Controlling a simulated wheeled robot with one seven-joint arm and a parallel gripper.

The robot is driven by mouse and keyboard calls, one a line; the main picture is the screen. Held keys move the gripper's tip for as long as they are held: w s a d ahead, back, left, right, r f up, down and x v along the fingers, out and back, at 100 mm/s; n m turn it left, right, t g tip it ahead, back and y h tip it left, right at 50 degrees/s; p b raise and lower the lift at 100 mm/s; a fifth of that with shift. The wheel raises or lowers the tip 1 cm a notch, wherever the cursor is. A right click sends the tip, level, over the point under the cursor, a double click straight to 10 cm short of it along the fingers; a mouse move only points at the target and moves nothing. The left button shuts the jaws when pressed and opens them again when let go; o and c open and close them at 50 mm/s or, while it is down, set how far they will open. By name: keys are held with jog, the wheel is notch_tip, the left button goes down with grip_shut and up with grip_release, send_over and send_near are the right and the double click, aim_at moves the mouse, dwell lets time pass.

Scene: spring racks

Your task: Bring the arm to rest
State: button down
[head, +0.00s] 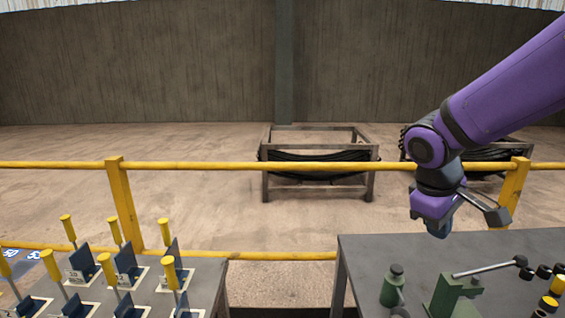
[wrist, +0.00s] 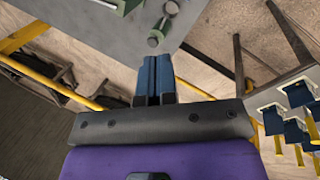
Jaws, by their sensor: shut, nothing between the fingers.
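My purple arm reaches in from the right in the head view. My gripper (head: 440,229) hangs over the back part of the right grey table (head: 370,257), and its fingertips point down. In the wrist view my gripper (wrist: 154,62) shows its two blue fingers pressed together, with nothing between them. The fingers are apart from the green stand with a dark knob (head: 393,288), which is to their lower left in the head view.
A green fixture (head: 455,297) with a metal lever and several black and yellow knobs stand on the right table. The left table (head: 207,275) bears several yellow-handled levers. A yellow rail (head: 220,166) runs behind both tables. A metal rack (head: 318,160) stands beyond it.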

jog(key=s+d+r+m+t+y, duration=0.1)
jog(key=s+r+m+t, duration=0.1)
jog(key=s, duration=0.5)
jog(key=s+r+m+t+y, duration=0.2)
jog(key=s+r+m, duration=0.2)
jog(key=s+r, duration=0.3)
jog(key=shift+s+d+m, duration=0.3)
jog(key=shift+d, duration=0.1)
